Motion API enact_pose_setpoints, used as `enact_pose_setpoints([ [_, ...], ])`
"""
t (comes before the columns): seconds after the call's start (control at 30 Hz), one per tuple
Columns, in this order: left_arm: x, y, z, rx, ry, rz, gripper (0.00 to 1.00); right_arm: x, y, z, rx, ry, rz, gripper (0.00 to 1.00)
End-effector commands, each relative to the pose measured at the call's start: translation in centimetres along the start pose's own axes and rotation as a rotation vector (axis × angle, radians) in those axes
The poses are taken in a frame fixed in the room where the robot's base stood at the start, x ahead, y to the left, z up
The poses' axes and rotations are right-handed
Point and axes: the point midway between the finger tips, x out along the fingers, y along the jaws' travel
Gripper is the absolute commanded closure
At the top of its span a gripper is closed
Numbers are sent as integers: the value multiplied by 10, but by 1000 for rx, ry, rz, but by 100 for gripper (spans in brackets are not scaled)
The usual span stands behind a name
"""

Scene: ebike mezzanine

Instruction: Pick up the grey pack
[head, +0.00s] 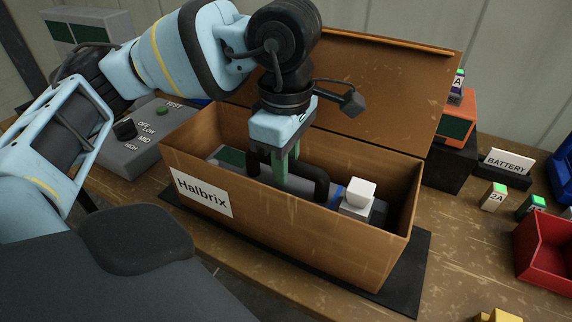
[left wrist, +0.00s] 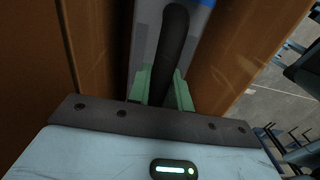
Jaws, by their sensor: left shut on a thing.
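The grey pack (head: 300,186) lies inside an open brown box (head: 310,235) labelled "Halbrix". It has a dark green panel at its left end, a black arched handle (head: 321,184) on top and a blue band towards the right. My left gripper (head: 284,170) reaches down into the box, with its green fingers shut on the handle. In the left wrist view the handle (left wrist: 174,45) runs between the two fingers (left wrist: 160,90), above the grey pack (left wrist: 146,38). A white block (head: 357,197) sits at the pack's right end. I cannot tell whether the pack touches the box floor.
The box stands on a black mat (head: 405,285), its lid (head: 375,85) raised at the back. A grey tester (head: 150,140) with a knob is at left. At right are a "BATTERY" sign (head: 508,161), small tagged blocks (head: 493,198) and a red bin (head: 545,250).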

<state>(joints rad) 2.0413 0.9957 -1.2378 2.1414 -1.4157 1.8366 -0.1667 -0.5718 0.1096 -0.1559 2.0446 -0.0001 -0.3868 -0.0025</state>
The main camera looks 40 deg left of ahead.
Motion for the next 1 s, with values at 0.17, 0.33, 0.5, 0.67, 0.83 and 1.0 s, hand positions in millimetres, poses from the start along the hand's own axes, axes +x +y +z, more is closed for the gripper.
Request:
enact_pose_setpoints([
  [0.17, -1, 0, 0, 0, -1, 1, 100, 1, 0, -2, -1, 5, 1, 64],
  [0.33, -1, 0, 0, -1, -1, 2, 100, 3, 1, -6, -2, 12, 1, 64],
  [0.5, -1, 0, 0, -1, -1, 2, 100, 3, 1, -6, -2, 12, 1, 64],
  [0.67, -1, 0, 0, -1, -1, 2, 100, 3, 1, -6, -2, 12, 1, 64],
  [0.83, -4, 2, 1, -2, -7, 11, 100, 2, 1, -4, -1, 7, 1, 64],
  [1.0, -4, 1, 1, -1, -7, 11, 100, 0, 0, -1, 0, 2, 0, 64],
])
